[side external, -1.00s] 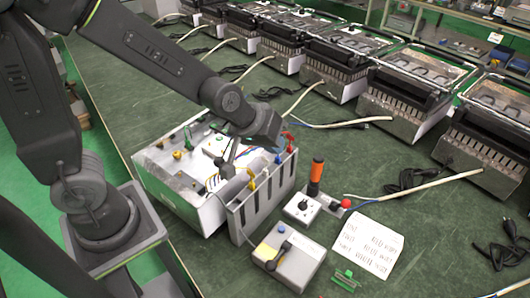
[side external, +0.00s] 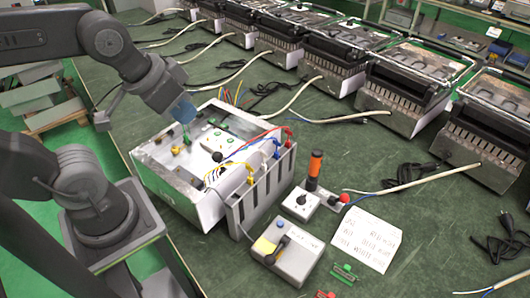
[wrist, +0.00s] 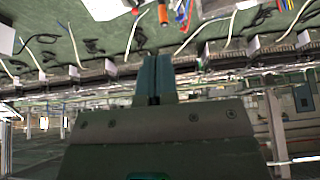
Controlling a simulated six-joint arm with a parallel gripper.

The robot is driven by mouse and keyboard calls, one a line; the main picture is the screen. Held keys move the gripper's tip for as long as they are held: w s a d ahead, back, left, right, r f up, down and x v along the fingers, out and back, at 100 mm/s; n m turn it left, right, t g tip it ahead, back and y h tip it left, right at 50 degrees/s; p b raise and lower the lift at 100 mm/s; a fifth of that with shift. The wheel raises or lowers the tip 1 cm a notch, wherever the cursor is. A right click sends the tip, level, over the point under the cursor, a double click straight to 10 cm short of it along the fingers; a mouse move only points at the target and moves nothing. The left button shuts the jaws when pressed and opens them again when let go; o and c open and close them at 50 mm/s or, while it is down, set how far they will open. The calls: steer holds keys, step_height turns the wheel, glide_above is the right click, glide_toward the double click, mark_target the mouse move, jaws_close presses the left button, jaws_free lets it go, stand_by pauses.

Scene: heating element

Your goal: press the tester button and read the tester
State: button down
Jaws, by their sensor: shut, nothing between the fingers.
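A grey box (side external: 296,262), which looks like the tester, lies on the green table at the front in the side view. It has a small yellow patch (side external: 264,245) and a dark lever-like part (side external: 277,250) on top; I cannot tell which part is its button, and no reading is legible. My gripper (side external: 185,112) is raised over the back left of the open metal heater case (side external: 203,212), well away from the grey box. In the wrist view its teal fingers (wrist: 154,78) are together with nothing between them.
Red, blue and yellow wires run to the terminals (side external: 275,145) of the heater case. A small box with a black knob (side external: 300,200), an orange-and-black cylinder (side external: 314,172), a written sheet (side external: 366,240) and a green piece (side external: 344,273) lie nearby. Several similar units line the back.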

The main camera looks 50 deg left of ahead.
steer(key=w+d+f+g, duration=0.1)
steer(key=w+f, duration=0.1)
steer(key=w, duration=0.4)
steer(key=g, duration=0.5)
glide_above(280, 222)
step_height(280, 222, down, 25)
steer(key=shift+d, duration=0.1)
step_height(280, 222, down, 14)
steer(key=shift+f, duration=0.1)
